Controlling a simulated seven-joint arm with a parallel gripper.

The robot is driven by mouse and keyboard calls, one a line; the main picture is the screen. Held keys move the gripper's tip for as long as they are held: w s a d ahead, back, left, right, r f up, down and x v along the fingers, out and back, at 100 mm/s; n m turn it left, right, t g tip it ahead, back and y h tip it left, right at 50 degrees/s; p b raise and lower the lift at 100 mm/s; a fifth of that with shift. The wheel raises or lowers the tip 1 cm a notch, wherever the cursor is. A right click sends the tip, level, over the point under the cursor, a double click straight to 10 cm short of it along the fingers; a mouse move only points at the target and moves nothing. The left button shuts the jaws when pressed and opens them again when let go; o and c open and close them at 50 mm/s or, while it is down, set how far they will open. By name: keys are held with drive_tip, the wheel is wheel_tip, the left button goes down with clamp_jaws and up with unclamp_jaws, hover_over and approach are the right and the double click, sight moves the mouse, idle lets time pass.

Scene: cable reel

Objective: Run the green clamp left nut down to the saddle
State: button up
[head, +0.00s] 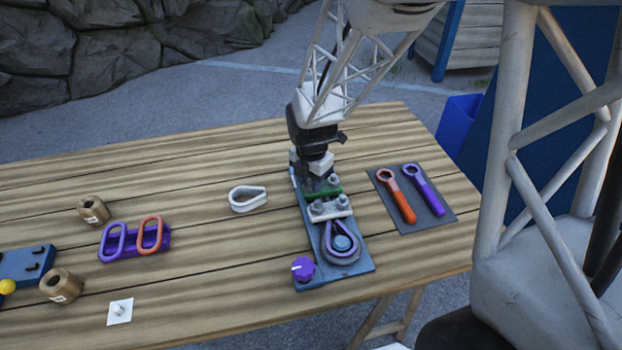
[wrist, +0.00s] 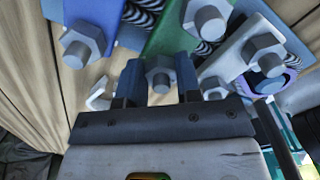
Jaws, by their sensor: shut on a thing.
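The green clamp (head: 333,193) sits on the blue base plate (head: 351,281), partly hidden behind my gripper (head: 317,182) in the head view. In the wrist view, the green clamp (wrist: 173,38) carries two hex nuts on bolts. My gripper (wrist: 160,82) is shut on one of them, the left nut (wrist: 160,78), with a finger on each side of it. The bolt end points toward the wrist camera. The other green clamp nut (wrist: 206,18) stands free. The saddle under the held nut is mostly hidden, so I cannot tell the gap.
A white clamp (head: 329,208) with two nuts sits beside the green one, before a purple-lined loop. A purple knob (head: 303,268) is at the plate's near corner. Orange (head: 397,197) and purple (head: 424,190) wrenches lie on a dark mat to the right. A white thimble (head: 247,198) lies left.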

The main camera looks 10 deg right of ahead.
drive_tip(key=shift+m, duration=0.5)
drive_tip(key=m, duration=0.3)
drive_tip(key=shift+s+m, duration=0.1)
drive_tip(key=shift+m, duration=0.2)
drive_tip(key=m, duration=0.3)
drive_tip(key=shift+s+m, duration=0.1)
drive_tip(key=shift+m, duration=0.2)
drive_tip(key=m, duration=0.3)
drive_tip(key=shift+s+m, duration=0.1)
drive_tip(key=shift+m, duration=0.2)
drive_tip(key=m, duration=0.3)
drive_tip(key=shift+s+m, duration=0.1)
drive_tip(key=shift+m, duration=0.2)
drive_tip(key=m, duration=0.6)
drive_tip(key=shift+s+a, duration=0.1)
drive_tip(key=shift+a, duration=0.1)
drive_tip(key=m, duration=0.5)
drive_tip(key=shift+a+m, duration=0.15)
drive_tip(key=shift+m, duration=0.25)
drive_tip(key=shift+r, duration=0.1)
